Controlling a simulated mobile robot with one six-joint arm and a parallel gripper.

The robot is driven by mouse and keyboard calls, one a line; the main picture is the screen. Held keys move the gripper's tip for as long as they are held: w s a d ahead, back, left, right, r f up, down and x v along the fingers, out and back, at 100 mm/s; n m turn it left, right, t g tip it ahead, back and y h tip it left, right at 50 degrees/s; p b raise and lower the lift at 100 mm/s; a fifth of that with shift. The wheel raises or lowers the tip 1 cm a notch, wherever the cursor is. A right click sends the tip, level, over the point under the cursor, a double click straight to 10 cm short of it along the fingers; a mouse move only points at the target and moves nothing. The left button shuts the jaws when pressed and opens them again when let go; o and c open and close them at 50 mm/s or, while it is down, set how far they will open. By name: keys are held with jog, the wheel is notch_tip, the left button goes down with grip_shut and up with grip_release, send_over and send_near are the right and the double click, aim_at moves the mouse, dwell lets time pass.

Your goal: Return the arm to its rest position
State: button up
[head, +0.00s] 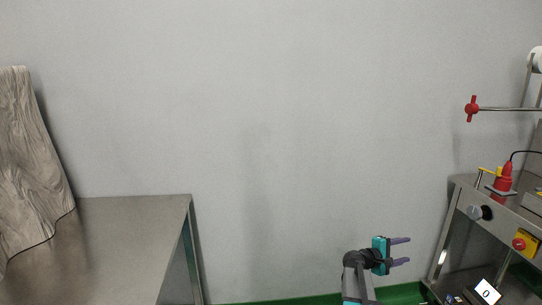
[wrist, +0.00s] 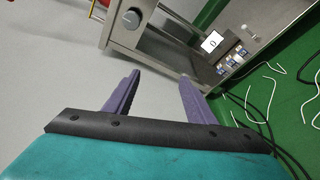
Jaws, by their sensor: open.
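My gripper (head: 401,251) shows at the lower right of the head view, with a teal body and two purple fingers pointing right. The fingers are apart, with nothing between them. In the wrist view my gripper (wrist: 158,85) also shows open and empty. It is raised above the green floor, left of the steel machine, and touches nothing that I can see. The rest of my arm is mostly cut off by the lower edge of the head view.
A steel machine (head: 458,213) with knobs and a red-and-yellow switch (head: 522,243) stands at the right. A steel table (head: 120,225) with a wood-grained slab (head: 30,165) stands at the left. Loose cables (wrist: 255,105) lie on the green floor (wrist: 285,130). The space between table and machine looks free.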

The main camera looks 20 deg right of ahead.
jog(key=s+a+f+n+y+p, duration=0.1)
jog(key=a+f+y+p, duration=0.15)
jog(key=a+f, duration=0.55)
jog(key=a+f+y+p, duration=0.2)
jog(key=a+f+p, duration=0.2)
jog(key=a, duration=0.9)
jog(key=s+a+f+n+y+p, duration=0.15)
jog(key=a+f+p, duration=0.35)
jog(key=a, duration=0.5)
jog(key=s+a+f+m+g+y+p, duration=0.1)
jog(key=s+a+f+m+g+y, duration=0.1)
jog(key=s+a, duration=0.6)
jog(key=s+a+f+m+g+y+p, duration=0.2)
jog(key=s+a+f+y, duration=0.1)
jog(key=s+a, duration=0.6)
jog(key=s+a+f+m+g+y+p, duration=0.1)
jog(key=s+a+f+m+g+y, duration=0.1)
jog(key=s+a+y, duration=0.3)
jog(key=shift+s+a+f+m, duration=0.35)
jog(key=shift+s+a, duration=1.45)
jog(key=shift+a, duration=2.05)
jog(key=shift+r, duration=0.1)
